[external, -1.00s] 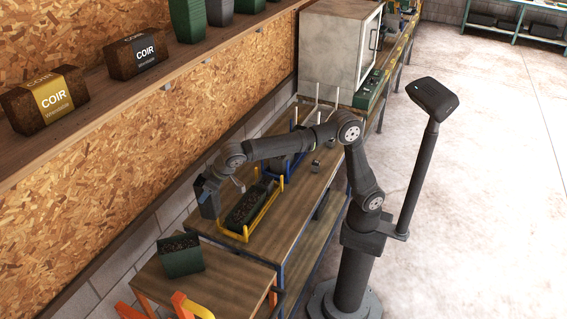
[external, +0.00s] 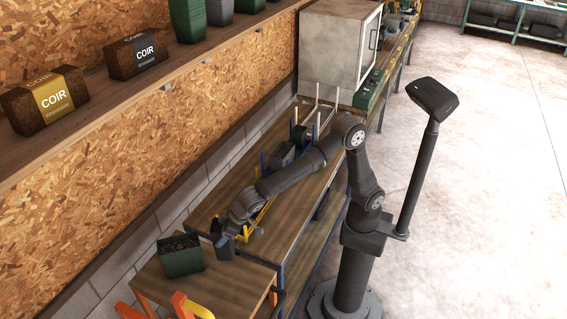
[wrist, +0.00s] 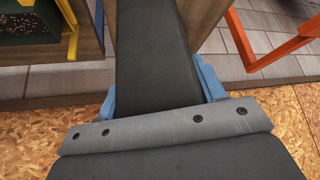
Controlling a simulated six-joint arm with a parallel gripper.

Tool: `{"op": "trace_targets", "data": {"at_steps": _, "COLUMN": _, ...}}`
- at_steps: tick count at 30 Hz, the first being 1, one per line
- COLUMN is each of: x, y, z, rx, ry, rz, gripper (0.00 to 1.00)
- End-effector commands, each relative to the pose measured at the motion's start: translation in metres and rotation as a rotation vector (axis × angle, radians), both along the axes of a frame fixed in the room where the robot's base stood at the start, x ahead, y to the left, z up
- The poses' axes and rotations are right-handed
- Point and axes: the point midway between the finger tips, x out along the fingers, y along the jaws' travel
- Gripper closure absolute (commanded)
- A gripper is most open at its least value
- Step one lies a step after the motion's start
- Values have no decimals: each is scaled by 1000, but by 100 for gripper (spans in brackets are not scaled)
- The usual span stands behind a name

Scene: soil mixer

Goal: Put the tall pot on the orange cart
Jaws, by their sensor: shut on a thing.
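My gripper (external: 226,235) is shut on the tall pot (external: 224,249), a dark grey narrow pot. In the wrist view the tall pot (wrist: 155,45) runs away from me between the blue fingers of my gripper (wrist: 158,88). In the external view it shows small below my gripper, close to the near end of the workbench and the back edge of the orange cart (external: 217,285). Whether it touches anything below is not clear. The cart has a wooden top and orange legs and handles; part of its orange frame (wrist: 270,55) shows at the right in the wrist view.
A green pot (external: 182,264) of soil stands on the cart's back left. The right part of the cart top is bare. A yellow rack (wrist: 73,25) with a green soil-filled planter (wrist: 35,38) shows on the bench. A chipboard wall (external: 150,160) rises behind.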

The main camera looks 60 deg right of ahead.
Motion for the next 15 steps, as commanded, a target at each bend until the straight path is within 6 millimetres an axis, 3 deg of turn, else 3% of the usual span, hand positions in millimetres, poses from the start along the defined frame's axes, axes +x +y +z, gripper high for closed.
{"op": "trace_targets", "data": {"at_steps": 6, "x": 0, "y": 0, "z": -39, "rx": -3, "ry": 1, "rz": 1, "gripper": 64}}
{"op": "trace_targets", "data": {"at_steps": 15, "x": 0, "y": 0, "z": -67, "rx": -2, "ry": 1, "rz": 0, "gripper": 64}}
